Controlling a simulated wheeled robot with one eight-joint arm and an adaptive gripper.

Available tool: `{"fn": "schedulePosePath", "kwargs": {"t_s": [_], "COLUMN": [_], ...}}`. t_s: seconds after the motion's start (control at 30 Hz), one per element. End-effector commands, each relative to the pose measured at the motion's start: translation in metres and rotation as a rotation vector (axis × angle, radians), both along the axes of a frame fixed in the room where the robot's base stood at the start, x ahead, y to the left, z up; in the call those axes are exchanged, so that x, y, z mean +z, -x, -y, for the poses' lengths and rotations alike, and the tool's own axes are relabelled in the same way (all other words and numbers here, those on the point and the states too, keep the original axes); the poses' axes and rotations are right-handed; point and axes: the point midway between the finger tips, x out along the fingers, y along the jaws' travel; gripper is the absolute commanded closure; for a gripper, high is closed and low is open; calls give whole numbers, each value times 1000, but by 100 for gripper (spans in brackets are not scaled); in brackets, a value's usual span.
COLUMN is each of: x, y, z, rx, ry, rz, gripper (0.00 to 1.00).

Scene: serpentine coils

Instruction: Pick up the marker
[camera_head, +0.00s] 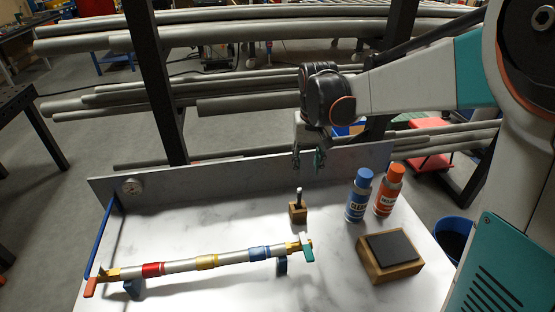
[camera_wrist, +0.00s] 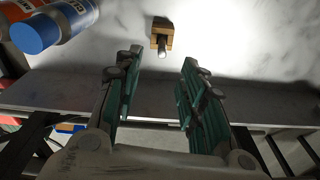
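The marker (camera_head: 299,196) stands upright in a small wooden block holder (camera_head: 298,213) on the white marble-look table. It is dark with a light tip. In the wrist view the marker (camera_wrist: 162,50) shows end-on in its holder (camera_wrist: 161,35), at the top centre, beyond my fingertips. My gripper (camera_head: 308,160) hangs above the back panel of the table, behind and above the marker. In the wrist view my gripper (camera_wrist: 160,70) has its two green-padded fingers wide apart, with nothing between them.
A blue-capped bottle (camera_head: 358,195) and an orange bottle (camera_head: 389,190) stand right of the holder. A wooden box with a dark top (camera_head: 392,255) lies in front of them. A banded metal tube (camera_head: 205,262) on supports crosses the table at left. A low panel (camera_head: 240,178) edges the back.

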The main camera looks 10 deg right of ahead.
Motion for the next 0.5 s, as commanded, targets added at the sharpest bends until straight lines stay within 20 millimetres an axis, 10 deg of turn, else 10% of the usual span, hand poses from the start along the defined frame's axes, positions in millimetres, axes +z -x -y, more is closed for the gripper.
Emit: {"fn": "schedulePosePath", "kwargs": {"t_s": [0.5], "x": [-46], "y": [-33], "z": [1], "rx": [-23], "ry": [-2], "rz": [-91], "gripper": [63]}}
